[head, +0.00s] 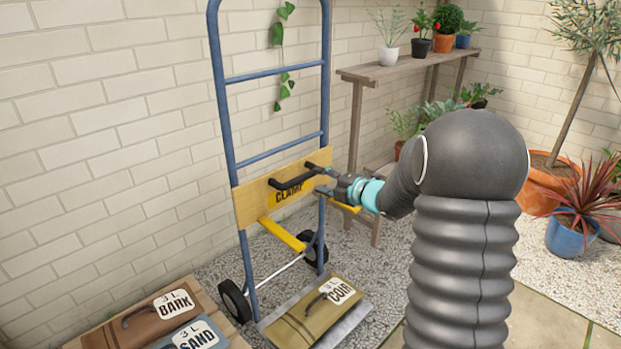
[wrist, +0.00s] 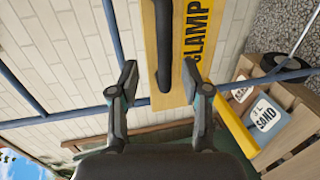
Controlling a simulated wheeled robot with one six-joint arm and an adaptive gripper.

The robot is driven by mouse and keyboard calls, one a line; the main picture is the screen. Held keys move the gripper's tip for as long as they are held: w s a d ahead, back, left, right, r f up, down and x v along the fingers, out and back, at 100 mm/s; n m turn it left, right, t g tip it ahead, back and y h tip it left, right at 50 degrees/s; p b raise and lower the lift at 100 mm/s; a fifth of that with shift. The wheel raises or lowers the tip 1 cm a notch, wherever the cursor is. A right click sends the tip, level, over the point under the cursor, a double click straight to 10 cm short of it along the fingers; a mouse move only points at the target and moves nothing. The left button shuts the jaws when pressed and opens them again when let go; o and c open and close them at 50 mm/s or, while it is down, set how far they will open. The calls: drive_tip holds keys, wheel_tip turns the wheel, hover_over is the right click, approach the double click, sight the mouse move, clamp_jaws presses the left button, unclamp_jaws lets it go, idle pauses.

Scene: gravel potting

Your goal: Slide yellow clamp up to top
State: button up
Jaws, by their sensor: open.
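The yellow clamp (head: 252,205) is a board lettered CLAMP, set across the two blue rails of a hand truck (head: 215,70) at about mid-height. It also shows upright in the wrist view (wrist: 186,90). A black bar handle (head: 290,184) stands out from its face. A yellow arm (head: 281,234) sticks out below the board. My gripper (head: 320,179) is open at the right end of the board. In the wrist view my gripper (wrist: 160,78) has one finger on each side of the handle (wrist: 164,45), with gaps showing.
Above the clamp, the rails have blue crossbars (head: 275,70). A coir bag (head: 317,308) lies on the truck's toe plate. Bark (head: 150,318) and sand (head: 195,338) bags lie on a wooden surface at left. A plant shelf (head: 405,68) stands at right against the brick wall.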

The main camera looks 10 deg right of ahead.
drive_tip(key=shift+v, duration=2.2)
drive_tip(key=s+d+f+m+g+h, duration=0.2)
drive_tip(key=s+d+f+m+h, duration=0.1)
drive_tip(key=d+f+m+h, duration=0.8)
drive_tip(key=s+d+r+m+g, duration=0.2)
drive_tip(key=s+r+m+g, duration=0.1)
drive_tip(key=s+m, duration=0.3)
drive_tip(key=s+a+r+m, duration=0.2)
drive_tip(key=s+a, duration=0.3)
drive_tip(key=s, duration=0.4)
drive_tip(key=s+a+r+m+g+y, duration=0.1)
drive_tip(key=s+a+r+m, duration=0.2)
drive_tip(key=s, duration=0.7)
drive_tip(key=s+a+r+m+g+y, duration=0.1)
drive_tip(key=s+a+r+m, duration=0.1)
drive_tip(key=s+a+r, duration=0.4)
drive_tip(key=s+a, duration=0.3)
drive_tip(key=shift+s+r+m, duration=0.15)
drive_tip(key=shift+s+m, duration=0.1)
drive_tip(key=shift+m, duration=0.15)
